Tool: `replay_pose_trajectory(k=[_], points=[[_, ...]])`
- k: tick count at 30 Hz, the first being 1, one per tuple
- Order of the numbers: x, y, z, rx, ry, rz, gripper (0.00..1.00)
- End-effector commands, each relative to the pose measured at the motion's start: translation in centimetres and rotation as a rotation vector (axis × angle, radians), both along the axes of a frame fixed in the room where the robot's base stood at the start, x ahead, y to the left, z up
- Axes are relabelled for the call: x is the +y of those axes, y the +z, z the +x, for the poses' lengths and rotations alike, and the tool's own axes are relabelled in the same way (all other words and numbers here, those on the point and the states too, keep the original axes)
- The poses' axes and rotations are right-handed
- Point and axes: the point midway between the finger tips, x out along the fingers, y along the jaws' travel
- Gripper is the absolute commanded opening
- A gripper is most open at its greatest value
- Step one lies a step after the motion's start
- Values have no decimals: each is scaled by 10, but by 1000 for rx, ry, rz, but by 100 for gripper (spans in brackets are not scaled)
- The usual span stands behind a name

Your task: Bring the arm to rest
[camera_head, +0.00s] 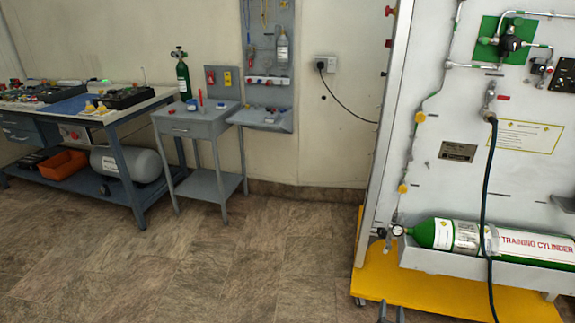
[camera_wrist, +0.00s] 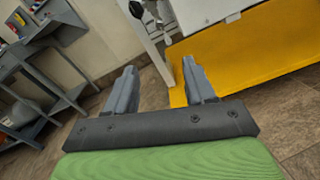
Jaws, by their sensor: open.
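My gripper (camera_wrist: 160,90) shows in the wrist view with its two grey fingers apart and nothing between them. It is in front of the trainer's yellow base (camera_wrist: 235,50), which lies beyond and to the right of the fingers. In the head view two small grey tips at the bottom edge look like my gripper (camera_head: 391,313), just in front of the yellow base. The rest of my arm is out of the head view.
The white trainer panel (camera_head: 463,110) on its yellow base stands at the right, with a green and white training cylinder (camera_head: 465,238) and a dark hanging hose (camera_head: 487,200). A grey side table (camera_head: 195,125) and a workbench (camera_head: 130,115) stand at the left. The floor (camera_head: 230,270) between is clear.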

Motion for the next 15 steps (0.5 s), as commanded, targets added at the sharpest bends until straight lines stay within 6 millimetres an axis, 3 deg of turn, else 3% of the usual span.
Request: replay_pose_trajectory(k=[8,15], points=[[-15,39,32,-27,-72,147,54],[-31,103,68,-77,-172,377,54]])
